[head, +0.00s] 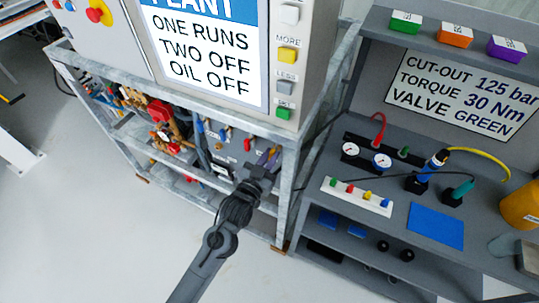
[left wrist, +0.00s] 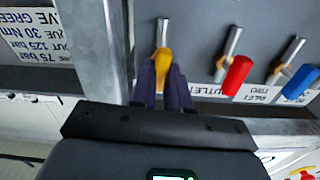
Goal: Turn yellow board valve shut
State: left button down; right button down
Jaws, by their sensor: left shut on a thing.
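The yellow board valve (left wrist: 163,60) shows in the left wrist view as a yellow grip on a metal stem, fixed to a grey board. My left gripper (left wrist: 165,88) is shut on it, with a dark purple finger on each side of the yellow grip. In the head view my left gripper (head: 269,160) reaches into the upper bay of the steel frame, at its right end. There the fingers and wrist hide most of the yellow valve. My right gripper is in neither view.
A red-handled valve (left wrist: 236,76) and a blue-handled valve (left wrist: 299,83) stand beside the yellow one on the same board. A galvanised post (left wrist: 95,45) is close on the other side. A grey bench (head: 450,235) with gauges and connectors stands to the right in the head view.

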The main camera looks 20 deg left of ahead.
pick_arm(q)
jog(key=m+p, duration=0.5)
jog(key=shift+d+r+p, duration=0.1)
jog(key=shift+r+p, duration=0.1)
jog(key=shift+p, duration=0.1)
jog(key=m+p, duration=0.2)
jog(key=m, duration=0.1)
jog(key=m+p, duration=0.2)
jog(key=m, duration=0.1)
jog(key=m+p, duration=0.3)
jog(key=m, duration=0.2)
jog(key=shift+d+f+m+p, duration=0.1)
jog(key=shift+f+m+p, duration=0.2)
jog(key=shift+f+p, duration=0.1)
jog(key=shift+f, duration=0.1)
jog(key=c, duration=1.1)
grip_release()
